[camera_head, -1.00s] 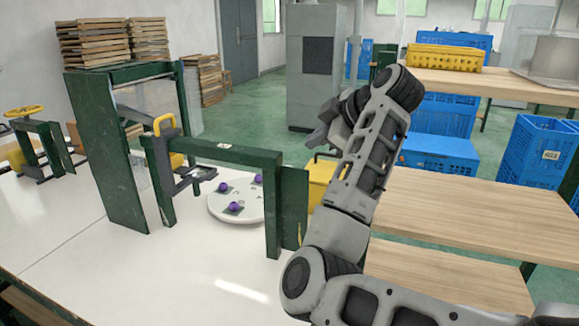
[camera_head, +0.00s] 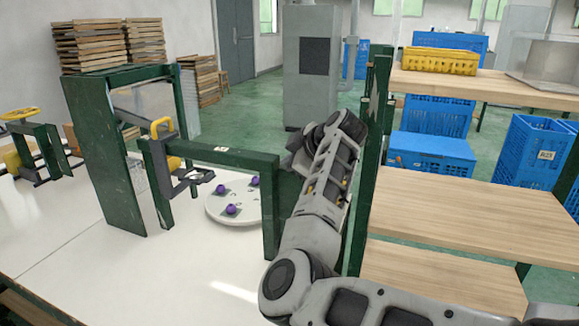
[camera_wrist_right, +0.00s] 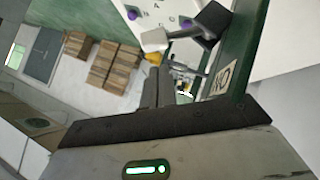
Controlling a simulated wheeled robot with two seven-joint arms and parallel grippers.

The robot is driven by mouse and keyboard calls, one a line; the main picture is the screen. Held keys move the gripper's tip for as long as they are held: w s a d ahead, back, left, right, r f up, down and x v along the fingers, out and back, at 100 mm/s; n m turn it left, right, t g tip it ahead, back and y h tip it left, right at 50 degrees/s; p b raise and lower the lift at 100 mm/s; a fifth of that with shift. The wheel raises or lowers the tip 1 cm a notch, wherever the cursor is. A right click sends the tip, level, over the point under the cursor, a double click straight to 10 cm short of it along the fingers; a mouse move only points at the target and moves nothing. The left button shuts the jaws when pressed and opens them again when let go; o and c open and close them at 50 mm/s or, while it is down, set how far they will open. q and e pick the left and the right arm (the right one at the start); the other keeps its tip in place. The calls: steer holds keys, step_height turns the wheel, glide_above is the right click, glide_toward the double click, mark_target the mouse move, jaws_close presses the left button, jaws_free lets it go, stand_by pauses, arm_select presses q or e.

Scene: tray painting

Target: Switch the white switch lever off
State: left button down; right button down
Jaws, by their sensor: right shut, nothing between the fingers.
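In the right wrist view, a white lever tip (camera_wrist_right: 154,40) sits on a grey rod from a dark block (camera_wrist_right: 209,22) beside the green frame. I take it for the white switch lever; whether it is on or off I cannot tell. My right gripper (camera_wrist_right: 157,75) is shut and empty, its fingers appearing just below the lever tip; contact is unclear. In the head view, my right gripper (camera_head: 297,145) is beside the right end of the green frame (camera_head: 215,155), partly hidden by my wrist. I cannot make out the lever there. My left gripper is not in view.
A white round plate (camera_head: 215,212) with purple balls (camera_head: 231,209) lies behind the green frame on the white table (camera_head: 150,265). Wooden shelves (camera_head: 455,215) and blue crates (camera_head: 430,150) stand right.

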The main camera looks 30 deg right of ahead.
steer(key=shift+w+d+f, duration=0.2)
steer(key=shift+f, duration=0.3)
steer(key=shift+w+d+f, duration=0.15)
steer(key=shift+d+f, duration=0.05)
steer(key=shift+f, duration=0.25)
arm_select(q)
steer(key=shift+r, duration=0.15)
arm_select(e)
steer(key=shift+d+r, duration=0.1)
